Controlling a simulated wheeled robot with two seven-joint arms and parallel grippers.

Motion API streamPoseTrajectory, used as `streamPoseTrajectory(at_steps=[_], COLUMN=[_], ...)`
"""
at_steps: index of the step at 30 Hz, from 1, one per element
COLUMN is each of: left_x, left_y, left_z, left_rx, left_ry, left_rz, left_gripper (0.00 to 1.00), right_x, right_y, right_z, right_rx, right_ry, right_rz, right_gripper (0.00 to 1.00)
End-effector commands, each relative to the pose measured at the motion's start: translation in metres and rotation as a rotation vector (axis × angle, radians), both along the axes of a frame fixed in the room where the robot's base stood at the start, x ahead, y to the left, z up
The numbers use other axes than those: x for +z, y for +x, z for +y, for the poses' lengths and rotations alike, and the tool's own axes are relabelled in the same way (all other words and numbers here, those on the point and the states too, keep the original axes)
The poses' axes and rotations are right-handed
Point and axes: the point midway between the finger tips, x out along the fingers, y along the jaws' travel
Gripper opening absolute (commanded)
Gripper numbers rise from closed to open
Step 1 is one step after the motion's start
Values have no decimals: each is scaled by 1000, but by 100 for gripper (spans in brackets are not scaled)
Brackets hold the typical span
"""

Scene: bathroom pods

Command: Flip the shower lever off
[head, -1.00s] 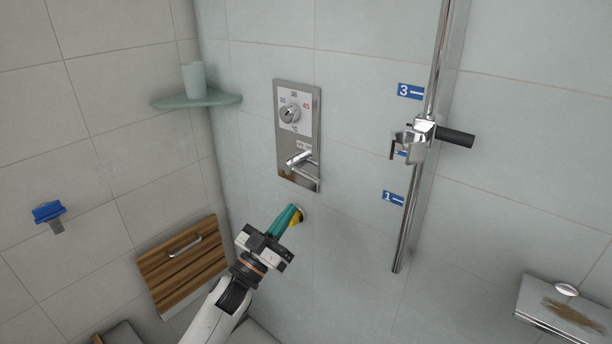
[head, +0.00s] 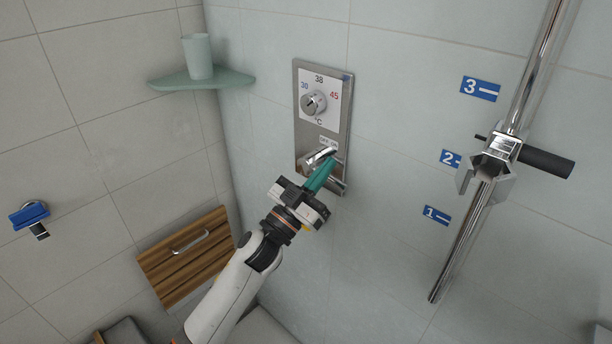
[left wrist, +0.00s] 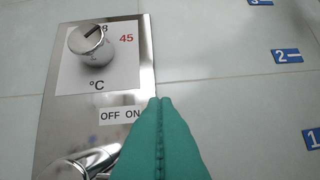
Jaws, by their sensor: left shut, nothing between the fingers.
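The shower panel (head: 323,125) is a steel plate on the tiled wall, with a round temperature knob (head: 313,103) at the top. The chrome shower lever (head: 319,157) sits low on the panel under an OFF ON label. My left gripper (head: 328,165) is shut and empty, its teal fingertips at the lever's right side in the head view. In the left wrist view the shut fingers (left wrist: 162,130) are to the right of the lever (left wrist: 85,165), which is partly cut off by the frame's bottom edge and the fingers. I cannot tell whether they touch. My right gripper is not in view.
A slide rail (head: 508,130) with a chrome holder and black handle stands to the right, beside blue numbered labels. A corner shelf (head: 201,80) with a cup (head: 197,55) is at upper left. A wooden folding seat (head: 188,255) is on the left wall.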

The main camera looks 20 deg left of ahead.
Motion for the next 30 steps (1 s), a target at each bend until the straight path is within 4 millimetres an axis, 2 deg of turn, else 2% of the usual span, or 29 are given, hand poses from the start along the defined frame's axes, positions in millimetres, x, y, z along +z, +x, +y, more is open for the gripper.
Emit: streamPoseTrajectory(at_steps=[1,3,9,30], left_x=[4,-16,-33,-41], left_y=[7,8,11,12], left_z=[-3,-1,-1,-1], left_rx=[0,2,0,0], left_ry=[-2,-5,-3,43], left_rz=[1,7,2,-14], left_gripper=[0,0,0,0], right_x=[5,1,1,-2], right_y=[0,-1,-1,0], right_z=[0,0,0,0], right_rx=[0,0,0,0], right_ry=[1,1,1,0], right_rz=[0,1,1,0], right_gripper=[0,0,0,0])
